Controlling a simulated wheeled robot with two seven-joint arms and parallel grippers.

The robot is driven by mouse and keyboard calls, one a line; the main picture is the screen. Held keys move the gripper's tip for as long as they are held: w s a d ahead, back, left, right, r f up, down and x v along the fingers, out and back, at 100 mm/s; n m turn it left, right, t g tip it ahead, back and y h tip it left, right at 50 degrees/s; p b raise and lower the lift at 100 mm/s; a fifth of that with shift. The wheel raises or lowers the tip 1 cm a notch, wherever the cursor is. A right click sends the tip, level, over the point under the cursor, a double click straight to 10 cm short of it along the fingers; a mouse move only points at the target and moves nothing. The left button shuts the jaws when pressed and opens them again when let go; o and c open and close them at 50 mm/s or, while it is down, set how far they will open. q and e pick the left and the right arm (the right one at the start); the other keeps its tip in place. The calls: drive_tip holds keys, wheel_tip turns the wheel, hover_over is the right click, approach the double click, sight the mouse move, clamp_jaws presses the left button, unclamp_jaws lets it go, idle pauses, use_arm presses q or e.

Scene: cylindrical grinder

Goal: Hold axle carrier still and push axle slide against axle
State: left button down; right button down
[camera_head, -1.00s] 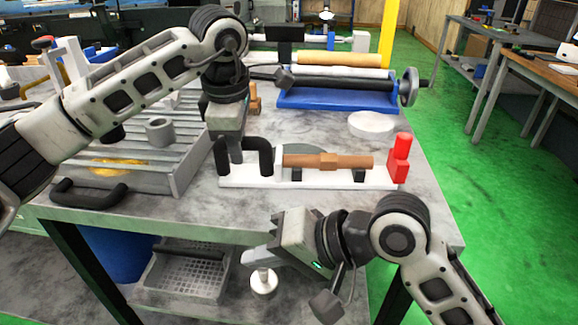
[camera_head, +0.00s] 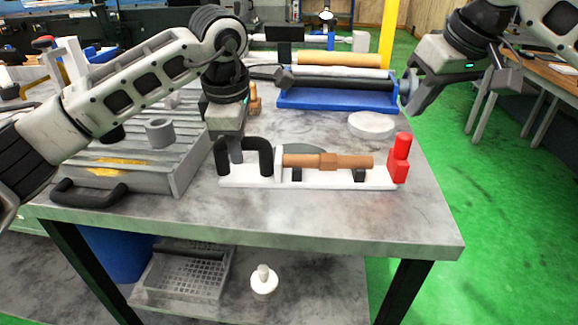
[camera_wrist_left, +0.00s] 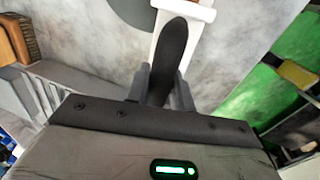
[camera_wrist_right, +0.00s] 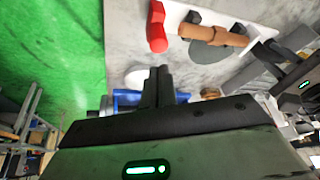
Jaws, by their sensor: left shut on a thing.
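The axle carrier is a long white base (camera_head: 325,183) with a black loop handle (camera_head: 264,157) at its left end. A brown axle (camera_head: 330,161) lies along it on dark supports. The red axle slide (camera_head: 399,163) stands upright at the carrier's right end; a gap shows between it and the axle's end. My left gripper (camera_head: 236,150) is shut on the black handle, seen between its fingers in the left wrist view (camera_wrist_left: 168,60). My right gripper (camera_head: 412,103) is raised beyond the table's right side, empty, its fingers together in the right wrist view (camera_wrist_right: 160,86).
A white disc (camera_head: 372,124) lies behind the carrier. A blue-based roller device (camera_head: 335,99) stands at the back, close to my right gripper in the picture. A ribbed grey block (camera_head: 140,165) is at left. The table front is clear. A white knobbed piece (camera_head: 264,281) stands on the lower shelf.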

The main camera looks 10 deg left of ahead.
sight(403, 138)
drive_tip(key=d+r, duration=0.2)
drive_tip(key=d, duration=0.2)
drive_tip(key=shift+h, duration=0.3)
drive_tip(key=shift+w+a+f, duration=0.1)
drive_tip(key=shift+f, duration=2.2)
drive_tip(key=shift+w+a+f, duration=0.1)
drive_tip(key=shift+f, duration=2.15)
drive_tip(key=shift+s+a+f, duration=0.1)
drive_tip(key=shift+s+a, duration=0.05)
drive_tip(key=shift+a, duration=1.25)
drive_tip(key=shift+s+a, duration=0.15)
drive_tip(key=shift+a, duration=1.25)
drive_tip(key=shift+d, duration=0.1)
drive_tip(key=shift+w+d, duration=0.2)
drive_tip(key=shift+d, duration=1.05)
wheel_tip(403, 138, up, 8)
